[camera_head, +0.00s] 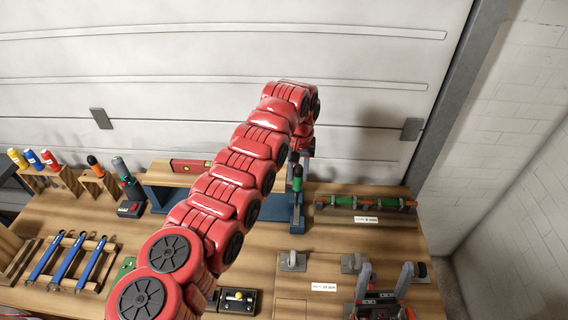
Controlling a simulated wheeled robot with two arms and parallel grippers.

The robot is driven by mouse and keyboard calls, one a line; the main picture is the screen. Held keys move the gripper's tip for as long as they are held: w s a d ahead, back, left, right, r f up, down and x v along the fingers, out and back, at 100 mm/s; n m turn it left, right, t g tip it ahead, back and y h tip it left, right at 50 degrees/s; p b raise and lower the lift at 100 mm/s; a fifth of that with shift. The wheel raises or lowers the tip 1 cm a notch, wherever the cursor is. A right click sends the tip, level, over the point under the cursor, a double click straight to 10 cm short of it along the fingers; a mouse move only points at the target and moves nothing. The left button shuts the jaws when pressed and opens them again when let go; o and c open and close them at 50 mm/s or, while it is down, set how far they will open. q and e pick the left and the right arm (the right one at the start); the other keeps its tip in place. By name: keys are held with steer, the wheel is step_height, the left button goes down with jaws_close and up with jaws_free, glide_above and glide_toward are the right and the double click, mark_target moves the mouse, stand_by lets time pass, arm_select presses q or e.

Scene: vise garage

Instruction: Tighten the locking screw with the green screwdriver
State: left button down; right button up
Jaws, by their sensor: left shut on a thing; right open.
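My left arm reaches up from the bottom left, and its gripper (299,160) is shut on the green screwdriver (297,183). The screwdriver hangs roughly upright with its green handle at the fingers. The locking screw cannot be made out.
A rack with a green and orange rod (365,203) lies at the back right. Grey blocks (292,261) stand mid-bench. Blue-handled tools (69,257) lie left. A black box with a yellow part (237,298) sits in front.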

mark_target(298, 188)
arm_select(q)
steer(key=shift+d, duration=0.4)
steer(key=shift+f, duration=0.2)
steer(key=shift+s+a+f, duration=0.1)
steer(key=shift+a+f, duration=0.15)
steer(key=shift+f, duration=0.3)
step_height(298, 188, down, 4)
steer(key=shift+d+r+b, duration=0.1)
steer(key=shift+r+b, duration=0.15)
steer(key=shift+b, duration=0.35)
steer(key=shift+f, duration=0.2)
